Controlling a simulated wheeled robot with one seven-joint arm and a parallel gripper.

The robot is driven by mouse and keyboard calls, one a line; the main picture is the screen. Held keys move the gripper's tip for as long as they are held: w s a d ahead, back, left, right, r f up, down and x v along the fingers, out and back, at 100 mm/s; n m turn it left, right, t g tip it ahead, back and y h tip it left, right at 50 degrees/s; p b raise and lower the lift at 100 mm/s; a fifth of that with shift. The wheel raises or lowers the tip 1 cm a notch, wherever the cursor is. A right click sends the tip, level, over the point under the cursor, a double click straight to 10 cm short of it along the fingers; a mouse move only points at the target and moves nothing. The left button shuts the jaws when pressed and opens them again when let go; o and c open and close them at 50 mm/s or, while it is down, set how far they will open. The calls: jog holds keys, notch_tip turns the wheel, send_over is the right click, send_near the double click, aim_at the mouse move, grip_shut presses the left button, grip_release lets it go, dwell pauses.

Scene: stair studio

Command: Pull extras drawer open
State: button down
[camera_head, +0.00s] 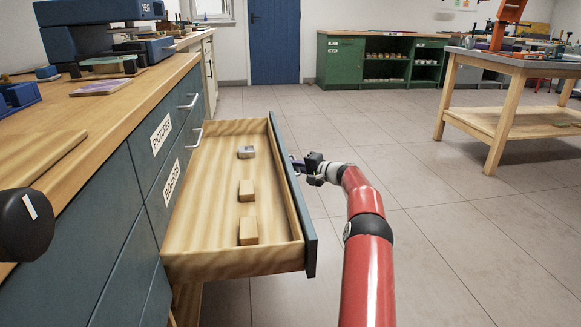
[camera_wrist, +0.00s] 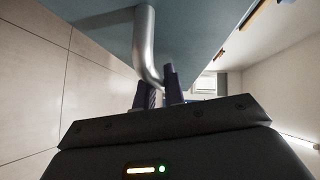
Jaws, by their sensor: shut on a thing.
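A wooden drawer (camera_head: 215,165) with a blue-grey front (camera_head: 292,195) stands pulled far out from the blue-grey cabinet on the left. Inside the drawer lie two wooden blocks (camera_head: 246,190) and a greyish block (camera_head: 246,152). My gripper (camera_head: 299,165) is at the outer side of the drawer front. In the wrist view, its dark fingers (camera_wrist: 159,92) are shut on the metal handle (camera_wrist: 146,45) of the drawer front. The head view hides most of the handle.
A wooden worktop (camera_head: 110,105) runs above the cabinet and carries blue equipment. A PICTURES label (camera_head: 161,134) marks a closed front with a handle. Tiled floor (camera_head: 430,235) is open to the right. A workbench (camera_head: 510,115) stands at right, a green cabinet (camera_head: 380,60) at the back.

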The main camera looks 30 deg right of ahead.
jog(key=shift+f, duration=0.15)
jog(key=c, duration=1.8)
grip_release()
jog(key=shift+o, duration=0.2)
jog(key=v, duration=0.7)
jog(key=shift+s+d, duration=0.25)
jog(key=shift+s, duration=0.1)
